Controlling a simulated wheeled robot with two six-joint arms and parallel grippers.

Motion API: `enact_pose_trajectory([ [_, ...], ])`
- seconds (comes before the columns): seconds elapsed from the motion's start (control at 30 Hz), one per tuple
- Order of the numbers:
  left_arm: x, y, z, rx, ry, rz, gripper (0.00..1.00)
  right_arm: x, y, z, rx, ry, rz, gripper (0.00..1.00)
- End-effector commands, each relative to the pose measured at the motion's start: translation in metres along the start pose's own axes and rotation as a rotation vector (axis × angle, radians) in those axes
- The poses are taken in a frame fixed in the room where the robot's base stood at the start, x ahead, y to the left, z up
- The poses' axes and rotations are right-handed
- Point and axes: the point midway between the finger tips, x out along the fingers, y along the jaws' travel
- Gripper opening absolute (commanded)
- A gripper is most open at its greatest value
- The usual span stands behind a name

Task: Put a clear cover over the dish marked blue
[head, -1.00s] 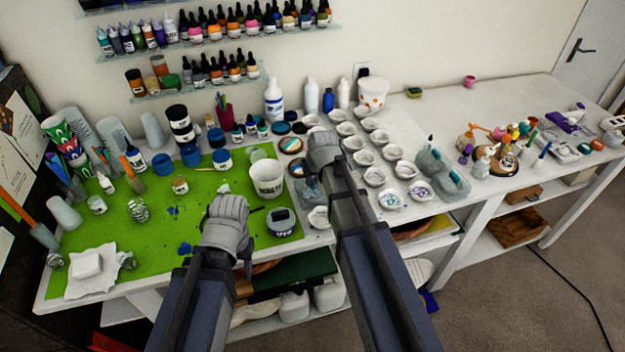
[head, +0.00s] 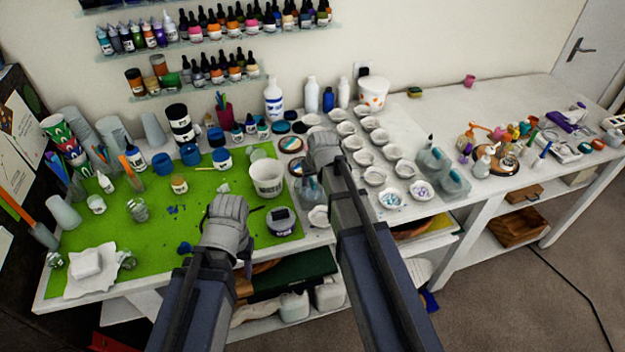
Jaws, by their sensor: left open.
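Rows of small white dishes stand on the white table right of the green mat. The front dish (head: 390,198) has bluish bits in it, and the dish beside it (head: 421,190) has purplish bits. I cannot read any marks. Two clear, grey-looking dome shapes, one at the back (head: 430,161) and one at the front (head: 454,181), sit just right of the dishes. Another clear, greyish shape (head: 311,190) is partly hidden by my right arm. My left gripper (head: 228,207) is open over the green mat. My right gripper (head: 322,143) is over the left dishes; its fingers are hidden.
A white cup (head: 267,178) and a dark-labelled jar (head: 281,221) stand near my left gripper on the green mat (head: 120,205). Bottles and a white bucket (head: 372,93) line the wall. Small tools crowd the right side. The table's back right (head: 450,110) is mostly clear.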

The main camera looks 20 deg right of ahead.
Motion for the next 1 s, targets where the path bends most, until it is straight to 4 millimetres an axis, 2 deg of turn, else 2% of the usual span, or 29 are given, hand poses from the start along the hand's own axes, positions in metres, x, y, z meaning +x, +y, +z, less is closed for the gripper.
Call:
enact_pose_trajectory([
  [0.3,-0.001,0.0,0.0,0.0,0.0,0.0,0.5,-0.001,0.0,0.0,0.0,0.0,0.0,0.51],
  [0.47,-0.008,-0.001,0.001,0.0,0.0,0.0,0.5,-0.008,0.0,-0.001,0.0,0.0,0.0,0.51],
  [1.0,-0.069,-0.007,0.004,0.002,0.0,0.0,0.5,-0.075,0.0,-0.001,0.0,0.0,0.0,0.51],
])
